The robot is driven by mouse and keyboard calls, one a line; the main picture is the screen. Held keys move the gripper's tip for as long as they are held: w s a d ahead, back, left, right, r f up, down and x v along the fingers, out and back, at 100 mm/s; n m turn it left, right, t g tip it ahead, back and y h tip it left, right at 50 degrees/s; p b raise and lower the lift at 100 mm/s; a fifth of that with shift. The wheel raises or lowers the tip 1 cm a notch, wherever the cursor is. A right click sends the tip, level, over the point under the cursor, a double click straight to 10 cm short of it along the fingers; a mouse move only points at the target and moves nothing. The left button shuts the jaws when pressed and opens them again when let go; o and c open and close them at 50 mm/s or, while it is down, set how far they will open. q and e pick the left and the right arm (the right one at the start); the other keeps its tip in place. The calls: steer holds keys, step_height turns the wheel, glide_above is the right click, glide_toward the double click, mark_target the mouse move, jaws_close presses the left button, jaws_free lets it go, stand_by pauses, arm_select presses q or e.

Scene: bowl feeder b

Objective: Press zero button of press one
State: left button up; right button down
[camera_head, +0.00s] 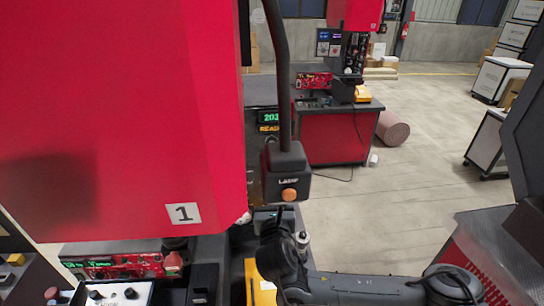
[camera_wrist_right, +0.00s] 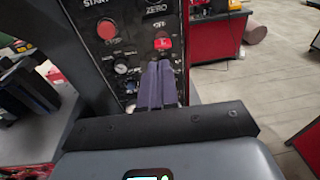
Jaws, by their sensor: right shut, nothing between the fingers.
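Press one is the large red housing marked 1 (camera_head: 120,110) at the left of the head view. Its dark control panel (camera_wrist_right: 130,52) shows in the right wrist view, with a ZERO label at the top. A red button (camera_wrist_right: 162,42) sits below that label. My right gripper (camera_wrist_right: 160,64) is shut and empty, its fingertips just below the red button in the picture. I cannot tell whether they touch it. In the head view my right arm reaches in from the lower right, and its fingertips are not clear. My left gripper is not in view.
A larger red button (camera_wrist_right: 107,29) lies left of the ZERO area, under a START label. Another red press station (camera_head: 333,135) stands behind. Open floor lies to the right.

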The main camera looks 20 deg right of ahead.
steer(key=shift+t, duration=0.5)
steer(key=r, duration=0.2)
steer(key=w+r, duration=0.1)
steer(key=r, duration=0.2)
steer(key=shift+w+d+r, duration=0.1)
steer(key=shift+r, duration=0.1)
steer(key=p, duration=0.4)
glide_toward(272, 144)
steer(key=x, duration=0.4)
steer(key=shift+w, duration=0.35)
steer(key=shift+x, duration=0.9)
steer(key=shift+w, duration=0.15)
